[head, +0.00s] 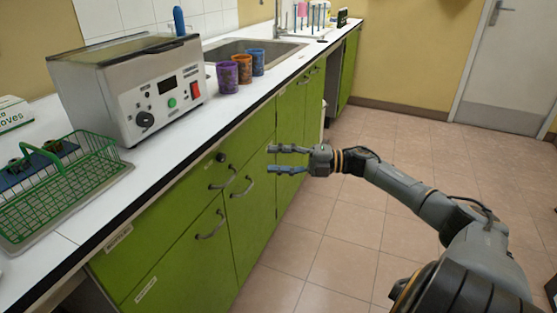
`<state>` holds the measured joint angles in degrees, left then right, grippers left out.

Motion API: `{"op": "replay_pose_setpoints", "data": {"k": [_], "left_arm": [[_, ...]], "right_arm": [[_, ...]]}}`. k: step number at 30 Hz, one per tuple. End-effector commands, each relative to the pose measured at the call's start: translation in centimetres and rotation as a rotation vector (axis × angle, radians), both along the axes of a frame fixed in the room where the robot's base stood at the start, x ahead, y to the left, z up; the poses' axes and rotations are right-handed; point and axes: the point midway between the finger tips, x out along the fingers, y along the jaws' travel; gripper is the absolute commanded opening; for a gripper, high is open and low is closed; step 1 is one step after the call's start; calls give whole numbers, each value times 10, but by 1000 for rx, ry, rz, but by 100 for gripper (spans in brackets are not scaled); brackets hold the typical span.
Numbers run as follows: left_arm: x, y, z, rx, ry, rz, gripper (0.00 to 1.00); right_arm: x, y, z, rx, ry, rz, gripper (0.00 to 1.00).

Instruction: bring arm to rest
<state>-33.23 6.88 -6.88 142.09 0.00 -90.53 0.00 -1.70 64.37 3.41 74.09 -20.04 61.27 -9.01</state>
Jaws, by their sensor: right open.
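My right gripper (288,159) is open and empty, with its two fingers apart and pointing left. It is in front of the green cabinet doors, below the counter's edge as seen in the head view. My right arm comes in from the lower right over the tiled floor. My left gripper is not in view.
A white counter (262,86) bears a metal bath device (130,85), purple, brown and blue cups (227,77), a green wire basket (62,190) and a sink (245,48). Green cabinets (190,220) stand below. The floor (400,160) is clear toward the door (513,65).

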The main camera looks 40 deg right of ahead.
Motion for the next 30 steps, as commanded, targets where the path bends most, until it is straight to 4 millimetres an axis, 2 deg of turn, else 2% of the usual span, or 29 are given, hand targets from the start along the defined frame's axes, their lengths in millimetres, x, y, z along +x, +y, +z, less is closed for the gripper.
{"op": "replay_pose_setpoints", "data": {"k": [16, 19, 23, 27, 30], "left_arm": [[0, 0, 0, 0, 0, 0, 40], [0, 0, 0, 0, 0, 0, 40], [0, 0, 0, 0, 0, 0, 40], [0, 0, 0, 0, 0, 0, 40], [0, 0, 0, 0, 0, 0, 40]], "right_arm": [[0, 0, -1, 1, 1, -1, 48], [3, 6, -7, 21, 9, -19, 48], [15, 23, -30, 103, 50, -113, 48], [28, 50, -69, 244, 140, -285, 48], [28, 68, -98, 347, 227, -418, 48]]}}
